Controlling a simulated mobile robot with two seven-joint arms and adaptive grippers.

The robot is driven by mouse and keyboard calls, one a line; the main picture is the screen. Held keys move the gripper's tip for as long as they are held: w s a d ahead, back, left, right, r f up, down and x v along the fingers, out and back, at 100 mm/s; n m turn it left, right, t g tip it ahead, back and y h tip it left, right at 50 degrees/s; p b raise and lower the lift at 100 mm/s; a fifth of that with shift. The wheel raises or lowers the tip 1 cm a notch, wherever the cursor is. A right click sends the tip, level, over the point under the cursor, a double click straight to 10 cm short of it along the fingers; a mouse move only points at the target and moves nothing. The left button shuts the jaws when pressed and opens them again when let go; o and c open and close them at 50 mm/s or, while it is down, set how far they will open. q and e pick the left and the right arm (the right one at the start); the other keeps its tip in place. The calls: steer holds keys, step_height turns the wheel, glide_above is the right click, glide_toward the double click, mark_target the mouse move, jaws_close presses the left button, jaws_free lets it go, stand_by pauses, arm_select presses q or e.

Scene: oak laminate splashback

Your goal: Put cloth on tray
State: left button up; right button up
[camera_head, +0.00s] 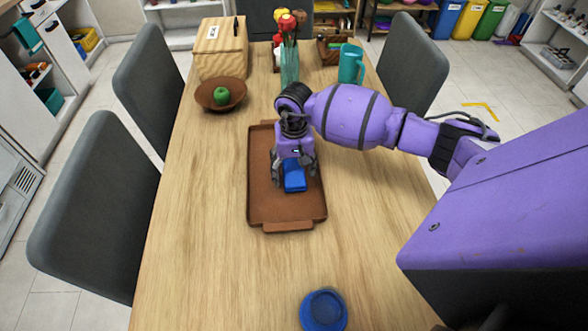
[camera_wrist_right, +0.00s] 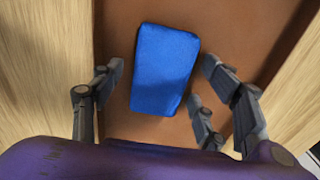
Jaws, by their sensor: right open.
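The blue cloth (camera_head: 295,177) is a folded block lying on the brown tray (camera_head: 262,208) on the table. In the right wrist view the cloth (camera_wrist_right: 165,68) lies flat on the tray floor (camera_wrist_right: 225,30). My right gripper (camera_head: 294,172) is over the tray with its fingers spread around the cloth. In the wrist view the fingers (camera_wrist_right: 160,90) are open, with gaps between them and the cloth. My left gripper is not in view.
A blue round object (camera_head: 323,310) stands near the front of the table. A brown bowl with a green apple (camera_head: 221,96), a wooden box (camera_head: 220,50), a flower vase (camera_head: 289,66) and a teal mug (camera_head: 351,64) stand at the back. The table left of the tray is clear.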

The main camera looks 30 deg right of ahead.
mark_target(294, 171)
step_height(294, 171, up, 12)
steer(key=shift+r, duration=0.2)
stand_by(0.4)
stand_by(0.4)
